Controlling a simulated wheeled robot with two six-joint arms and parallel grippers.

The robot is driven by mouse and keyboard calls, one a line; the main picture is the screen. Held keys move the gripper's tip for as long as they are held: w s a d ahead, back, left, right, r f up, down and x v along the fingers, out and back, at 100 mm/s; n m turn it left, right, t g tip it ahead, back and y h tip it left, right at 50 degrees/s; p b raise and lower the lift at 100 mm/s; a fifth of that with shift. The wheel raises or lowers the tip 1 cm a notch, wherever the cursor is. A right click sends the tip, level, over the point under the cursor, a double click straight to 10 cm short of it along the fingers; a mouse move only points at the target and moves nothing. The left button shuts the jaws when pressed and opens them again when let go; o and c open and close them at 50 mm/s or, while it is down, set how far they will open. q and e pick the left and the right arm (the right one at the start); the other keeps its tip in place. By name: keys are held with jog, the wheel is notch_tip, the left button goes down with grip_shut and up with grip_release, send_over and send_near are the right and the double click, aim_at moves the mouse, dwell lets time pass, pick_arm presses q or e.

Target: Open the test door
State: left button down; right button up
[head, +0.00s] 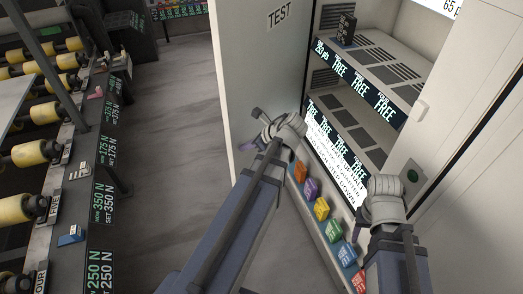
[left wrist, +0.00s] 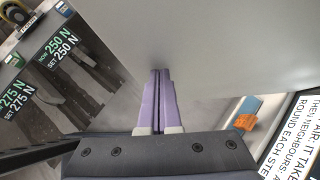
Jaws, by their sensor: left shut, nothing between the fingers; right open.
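The test door (head: 262,65) is a tall pale grey panel marked TEST. It stands swung open at the left of the cabinet, whose shelves (head: 368,60) show. My left gripper (head: 247,146) is in front of the door's lower part. In the left wrist view its purple fingers (left wrist: 158,100) are closed together and empty, with tips at or very near a plain grey panel; contact cannot be told. My right gripper (head: 358,212) is lower right, by the cabinet's right side, largely hidden behind its wrist. It is open.
Several coloured blocks (head: 322,208) line a ledge below the cabinet. A pale right panel (head: 455,80) has a small handle (head: 421,109). A roller rack (head: 35,155) with force displays stands at left. Grey floor (head: 170,130) between is clear.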

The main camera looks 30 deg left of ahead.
pick_arm(q)
jog(key=a+m+t, duration=0.2)
jog(key=a, duration=1.2)
jog(key=w+a, duration=0.5)
jog(key=a, duration=0.6)
jog(key=w+a, duration=0.6)
jog(key=a, duration=0.6)
jog(key=w+a+m, duration=0.1)
jog(key=w+a, duration=0.5)
jog(key=a, duration=0.5)
jog(key=shift+a, duration=0.3)
jog(key=shift+d, duration=0.15)
